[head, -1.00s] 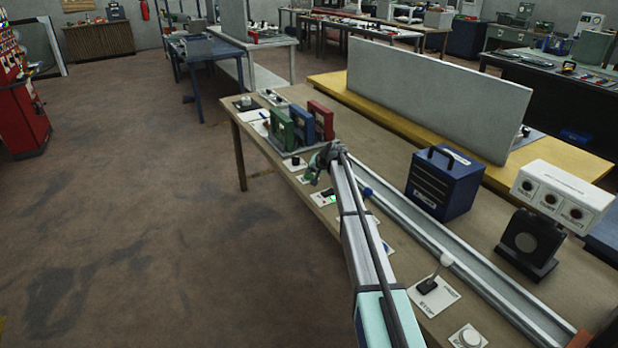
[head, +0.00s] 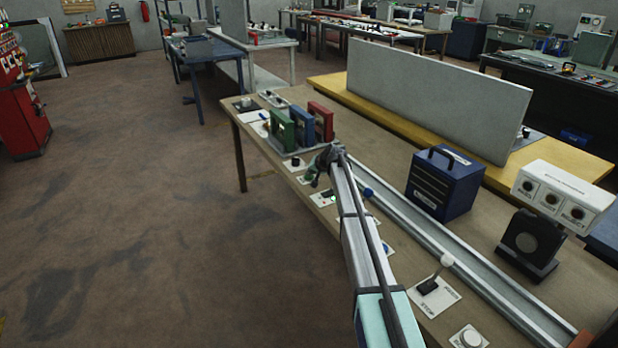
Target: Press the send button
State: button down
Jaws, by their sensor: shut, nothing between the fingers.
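My gripper (head: 314,178) is at the far end of my outstretched arm. Several white control plates line this edge, one with a black knob (head: 294,162) and one with a white round button (head: 469,338). My arm hides part of the row.
Green (head: 281,130), blue (head: 304,126) and red (head: 322,120) upright blocks stand just beyond my gripper. A metal rail (head: 455,262) runs along the bench. A blue box (head: 443,184) and a lever (head: 430,286) are to the right. The floor at left is clear.

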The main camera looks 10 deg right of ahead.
jog(key=shift+f, duration=0.2)
dwell(0.3)
jog(key=shift+r, duration=0.9)
jog(key=shift+r+p, duration=0.75)
jog(key=shift+r, duration=1.75)
